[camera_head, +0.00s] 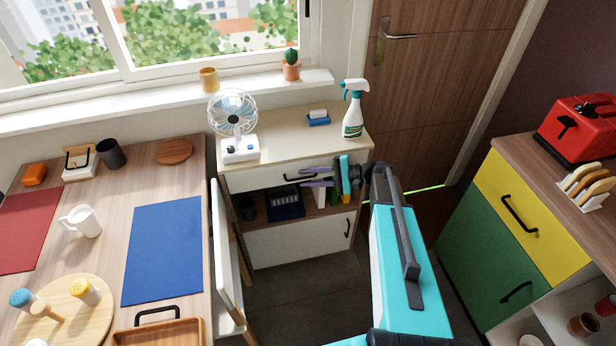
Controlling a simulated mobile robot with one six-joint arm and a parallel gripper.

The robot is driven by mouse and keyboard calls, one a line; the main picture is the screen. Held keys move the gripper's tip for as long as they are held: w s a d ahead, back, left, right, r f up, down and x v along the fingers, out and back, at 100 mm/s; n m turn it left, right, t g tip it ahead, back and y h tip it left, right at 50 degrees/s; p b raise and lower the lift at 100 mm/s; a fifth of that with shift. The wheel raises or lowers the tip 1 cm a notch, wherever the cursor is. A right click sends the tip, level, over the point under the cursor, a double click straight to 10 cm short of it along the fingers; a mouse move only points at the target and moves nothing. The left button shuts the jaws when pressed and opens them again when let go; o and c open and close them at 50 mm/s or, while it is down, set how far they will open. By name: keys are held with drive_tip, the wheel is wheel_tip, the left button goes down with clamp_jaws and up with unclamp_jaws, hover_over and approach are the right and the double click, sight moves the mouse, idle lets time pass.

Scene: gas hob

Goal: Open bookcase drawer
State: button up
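The bookcase (225,214) is a small pale cabinet under the window, with a white drawer (245,181) at the top, an open shelf and a white lower door. The drawer looks shut. Its black handle (291,177) is partly hidden by my gripper. My gripper (304,177) reaches in from the right, in front of the drawer. Its two purple fingers are apart, one above and one below the handle's level. I cannot tell whether they touch the handle. The wrist and arm hide the drawer's right end.
A fan (238,150), blue sponge holder (318,120) and spray bottle (353,115) stand on the bookcase. A chair (224,250) stands close to its front left. A table (110,190) is left, a yellow-green cabinet (480,250) right. Dark floor (300,290) lies between.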

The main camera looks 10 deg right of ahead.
drive_tip(key=shift+a, duration=0.15)
clamp_jaws()
idle(1.4)
